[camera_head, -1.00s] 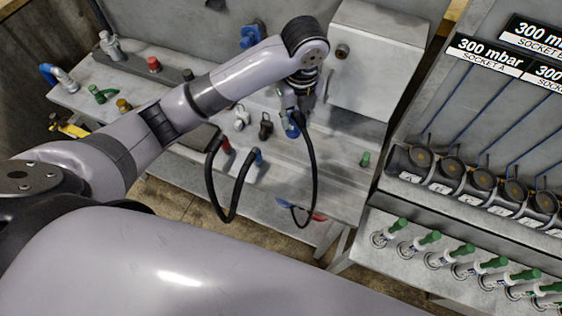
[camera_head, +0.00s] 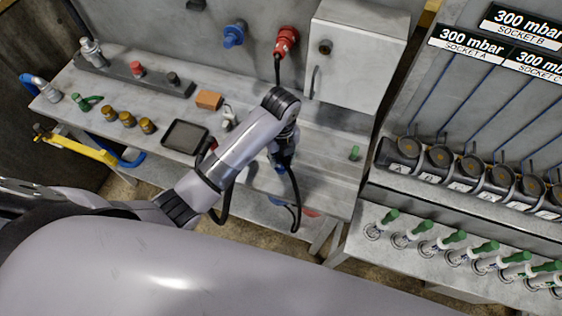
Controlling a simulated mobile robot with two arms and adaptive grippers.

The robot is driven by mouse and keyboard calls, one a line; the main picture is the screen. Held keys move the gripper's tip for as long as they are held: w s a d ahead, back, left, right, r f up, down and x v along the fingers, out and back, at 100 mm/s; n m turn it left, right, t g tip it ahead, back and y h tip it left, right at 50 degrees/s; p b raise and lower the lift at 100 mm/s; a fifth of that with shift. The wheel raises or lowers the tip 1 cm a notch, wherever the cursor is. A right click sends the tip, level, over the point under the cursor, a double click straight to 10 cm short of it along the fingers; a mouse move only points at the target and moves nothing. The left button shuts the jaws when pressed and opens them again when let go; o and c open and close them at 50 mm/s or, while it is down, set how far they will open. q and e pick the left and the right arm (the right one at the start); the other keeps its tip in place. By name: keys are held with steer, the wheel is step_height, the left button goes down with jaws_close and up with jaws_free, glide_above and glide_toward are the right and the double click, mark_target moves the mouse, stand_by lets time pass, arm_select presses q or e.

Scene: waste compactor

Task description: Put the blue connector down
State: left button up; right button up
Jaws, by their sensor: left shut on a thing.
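My left arm reaches in from the left, and my left gripper (camera_head: 282,158) points down over the grey bench. It is shut on the blue connector (camera_head: 276,151), which is mostly hidden by the wrist and fingers. A black cable loops down from it past the bench's front edge. I cannot tell whether the connector touches the bench top. My right gripper is not in view.
A blue wall socket (camera_head: 234,35) and a red one (camera_head: 285,40) are on the back wall beside a grey cabinet (camera_head: 352,60). A black tray (camera_head: 185,137), an orange block (camera_head: 209,100) and small fittings lie on the bench (camera_head: 335,180). Bench space right of the gripper is largely clear.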

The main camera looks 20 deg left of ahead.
mark_target(281, 164)
arm_select(q)
steer(key=shift+f+p, duration=0.3)
steer(key=shift+f, duration=1.6)
steer(key=o, duration=1.2)
step_height(281, 164, up, 9)
steer(key=shift+f+b, duration=0.2)
steer(key=shift+b, duration=1)
step_height(281, 164, up, 3)
steer(key=shift+f+p, duration=0.1)
steer(key=shift+p, duration=0.45)
steer(key=shift+r, duration=0.35)
